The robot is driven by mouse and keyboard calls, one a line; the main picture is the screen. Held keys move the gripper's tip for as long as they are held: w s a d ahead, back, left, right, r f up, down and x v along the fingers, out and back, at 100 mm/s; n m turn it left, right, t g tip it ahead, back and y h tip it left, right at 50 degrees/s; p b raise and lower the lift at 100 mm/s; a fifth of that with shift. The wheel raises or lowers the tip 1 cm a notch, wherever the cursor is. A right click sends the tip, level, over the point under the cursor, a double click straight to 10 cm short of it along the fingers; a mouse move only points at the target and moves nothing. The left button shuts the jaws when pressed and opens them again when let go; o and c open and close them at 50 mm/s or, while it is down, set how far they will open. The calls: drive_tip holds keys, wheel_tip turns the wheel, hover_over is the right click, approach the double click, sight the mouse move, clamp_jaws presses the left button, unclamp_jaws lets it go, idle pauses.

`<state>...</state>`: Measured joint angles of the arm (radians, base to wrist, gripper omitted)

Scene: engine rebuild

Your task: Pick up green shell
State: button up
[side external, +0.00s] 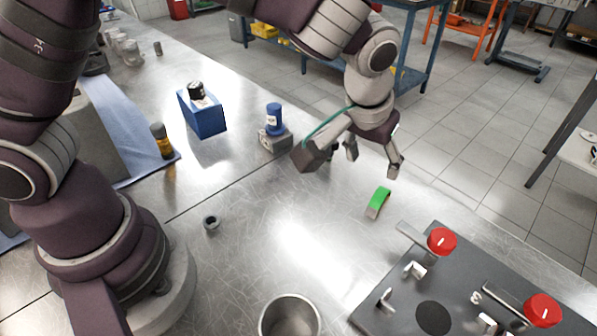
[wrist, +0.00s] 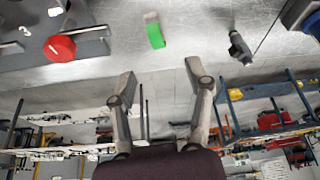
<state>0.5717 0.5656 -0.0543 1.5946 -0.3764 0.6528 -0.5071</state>
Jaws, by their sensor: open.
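The green shell (side external: 379,201) is a small curved piece, bright green with a greyish end face, lying on the metal table near its far edge. In the wrist view the green shell (wrist: 155,35) shows at the top, beyond the fingertips. My gripper (side external: 372,167) is open and empty, above the table and just up-left of the shell, not touching it. In the wrist view my gripper's two fingers (wrist: 160,90) are spread wide with nothing between them.
A dark plate (side external: 470,300) with red knobs (side external: 441,241) stands at the lower right, close to the shell. The table around the shell is clear.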

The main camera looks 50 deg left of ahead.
sight(377, 200)
drive_tip(key=x, duration=1.2)
drive_tip(key=shift+d+f, duration=0.4)
clamp_jaws()
